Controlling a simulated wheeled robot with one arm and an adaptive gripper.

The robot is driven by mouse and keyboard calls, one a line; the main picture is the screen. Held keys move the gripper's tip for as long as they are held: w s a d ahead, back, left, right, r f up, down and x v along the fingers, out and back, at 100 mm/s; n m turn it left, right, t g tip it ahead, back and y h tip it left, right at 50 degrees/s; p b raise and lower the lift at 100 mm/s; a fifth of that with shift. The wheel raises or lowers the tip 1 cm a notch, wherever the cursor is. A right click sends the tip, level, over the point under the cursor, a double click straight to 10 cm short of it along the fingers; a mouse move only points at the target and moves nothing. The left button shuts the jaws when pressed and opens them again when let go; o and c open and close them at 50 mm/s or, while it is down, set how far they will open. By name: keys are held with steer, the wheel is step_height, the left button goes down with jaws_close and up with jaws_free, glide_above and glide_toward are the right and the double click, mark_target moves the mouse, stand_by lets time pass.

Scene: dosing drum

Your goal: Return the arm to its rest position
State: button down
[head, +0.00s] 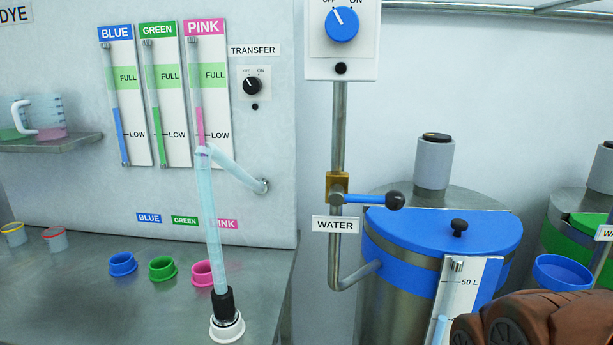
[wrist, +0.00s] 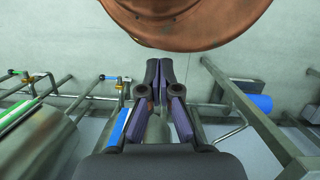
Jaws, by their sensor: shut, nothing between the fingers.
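In the wrist view my gripper (wrist: 158,72) has its two dark fingers shut together at the tips, with nothing between them. My gripper is not seen in the head view. There, brown rounded parts of my arm fill the lower right corner, in front of the drum area. A large copper-coloured curved surface fills the top of the wrist view, close beyond the fingertips.
A steel drum with a blue lid (head: 440,235) stands right of the water pipe (head: 338,130) with its blue-handled valve (head: 365,198). The steel counter (head: 100,300) holds dye ports and a transfer tube (head: 208,215). Metal rails (wrist: 250,110) flank my gripper.

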step_height(320, 180, up, 14)
steer(key=t+p, duration=0.1)
steer(key=p, duration=1)
steer(key=shift+w+f+p, duration=0.2)
steer(key=shift+w+p, duration=0.15)
steer(key=shift+w, duration=0.1)
